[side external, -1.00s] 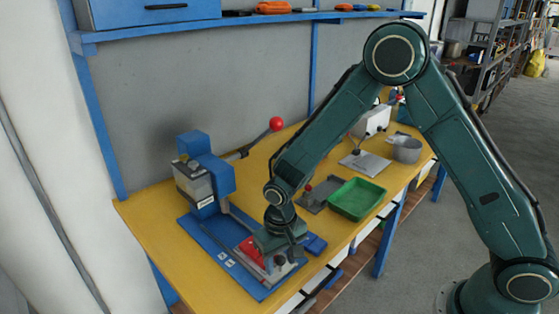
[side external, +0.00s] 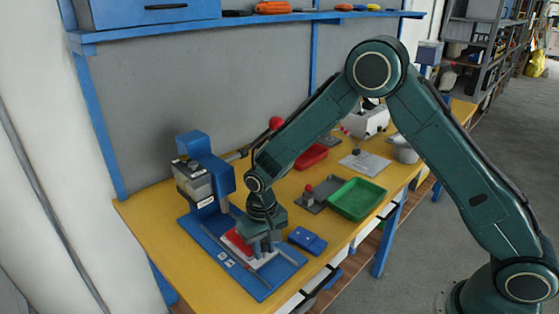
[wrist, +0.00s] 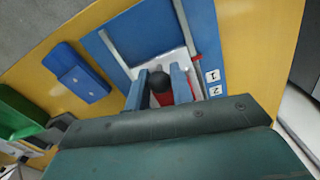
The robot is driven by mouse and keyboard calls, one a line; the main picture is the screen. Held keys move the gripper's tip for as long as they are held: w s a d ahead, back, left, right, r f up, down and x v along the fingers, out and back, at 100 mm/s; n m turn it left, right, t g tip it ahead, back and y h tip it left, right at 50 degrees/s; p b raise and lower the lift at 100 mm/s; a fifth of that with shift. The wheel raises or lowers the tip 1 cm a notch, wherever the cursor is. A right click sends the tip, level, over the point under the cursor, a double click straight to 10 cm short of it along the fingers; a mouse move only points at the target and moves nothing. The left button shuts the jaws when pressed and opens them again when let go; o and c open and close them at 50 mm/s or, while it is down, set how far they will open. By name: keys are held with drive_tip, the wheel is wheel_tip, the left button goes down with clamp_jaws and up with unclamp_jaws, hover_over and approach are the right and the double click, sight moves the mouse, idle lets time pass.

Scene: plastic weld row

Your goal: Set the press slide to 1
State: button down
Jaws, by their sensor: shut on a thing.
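The press (side external: 203,178) is a blue frame with a grey-black body, standing at the back of a blue base plate (side external: 285,272). Its slide (side external: 263,262) is a pale plate carrying a red part (side external: 234,241), set between rails on the base. My gripper (side external: 262,247) is low over the slide. In the wrist view its two blue fingers (wrist: 161,82) are shut on the slide's dark round knob (wrist: 161,77). Labels 1 (wrist: 212,75) and 2 (wrist: 214,90) sit beside the rail, about level with the knob. My gripper partly hides the slide.
A blue block (side external: 306,240) lies just right of the base plate. A green tray (side external: 357,199) and a grey fixture (side external: 318,196) stand farther right. A red tray (side external: 312,156) is behind. A lever with a red ball (side external: 276,123) reaches out from the press.

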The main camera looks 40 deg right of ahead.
drive_tip(key=shift+w, duration=2.4)
drive_tip(key=c, duration=1.2)
unclamp_jaws()
drive_tip(key=shift+c, duration=0.2)
drive_tip(key=shift+r, duration=0.1)
wheel_tip(320, 180, up, 14)
drive_tip(key=shift+s, duration=0.1)
